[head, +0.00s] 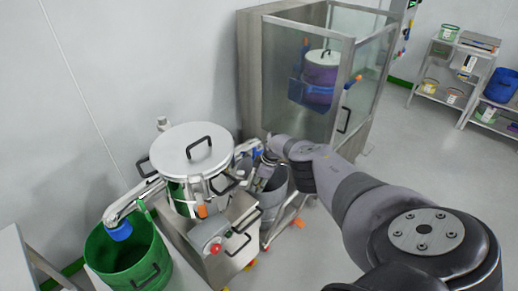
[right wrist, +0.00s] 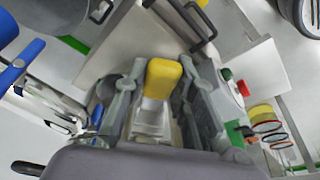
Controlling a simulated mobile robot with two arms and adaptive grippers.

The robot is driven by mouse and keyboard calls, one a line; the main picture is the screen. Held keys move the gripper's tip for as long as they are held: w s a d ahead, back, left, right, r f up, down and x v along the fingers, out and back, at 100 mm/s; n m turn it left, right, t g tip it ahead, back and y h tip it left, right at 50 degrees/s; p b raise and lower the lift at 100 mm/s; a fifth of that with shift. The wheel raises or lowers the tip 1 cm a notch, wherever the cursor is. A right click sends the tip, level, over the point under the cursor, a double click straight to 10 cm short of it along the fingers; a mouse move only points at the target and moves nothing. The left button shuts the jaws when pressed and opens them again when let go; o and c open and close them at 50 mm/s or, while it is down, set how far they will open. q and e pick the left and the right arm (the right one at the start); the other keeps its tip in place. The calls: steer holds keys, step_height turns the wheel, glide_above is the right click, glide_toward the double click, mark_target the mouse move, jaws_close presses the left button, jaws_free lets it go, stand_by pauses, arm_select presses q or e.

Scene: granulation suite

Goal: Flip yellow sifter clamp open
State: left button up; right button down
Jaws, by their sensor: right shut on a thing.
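The sifter (head: 195,150) is a steel drum with a lid and black handles, standing left of centre in the head view. My right arm reaches in from the lower right, and its gripper (head: 260,178) is at the sifter's right side, above a grey bin. In the right wrist view the yellow clamp (right wrist: 162,78) stands between the two fingers of my right gripper (right wrist: 165,95), which is shut on it. In the head view the clamp is hidden by the gripper. My left gripper is not in view.
A green bin (head: 104,262) stands under a blue-ended spout (head: 118,231) at left. The grey bin (head: 270,198) is below my right gripper. A glass-walled cabinet (head: 290,70) stands behind. Shelves (head: 455,75) are at the far right, with clear floor before them.

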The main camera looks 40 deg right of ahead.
steer(key=shift+w+a+r, duration=0.4)
steer(key=shift+w, duration=0.2)
steer(key=c, duration=1.7)
jaws_free()
steer(key=o, duration=0.4)
steer(key=shift+w+a, duration=0.1)
steer(key=shift+a, duration=0.1)
steer(key=shift+s+d, duration=0.1)
steer(key=shift+s, duration=0.2)
steer(key=shift+d+r, duration=0.15)
steer(key=shift+d, duration=0.15)
steer(key=shift+a+v, duration=0.2)
steer(key=shift+v, duration=2.7)
steer(key=shift+a+v, duration=0.15)
steer(key=shift+v, duration=2.8)
steer(key=shift+c, duration=0.5)
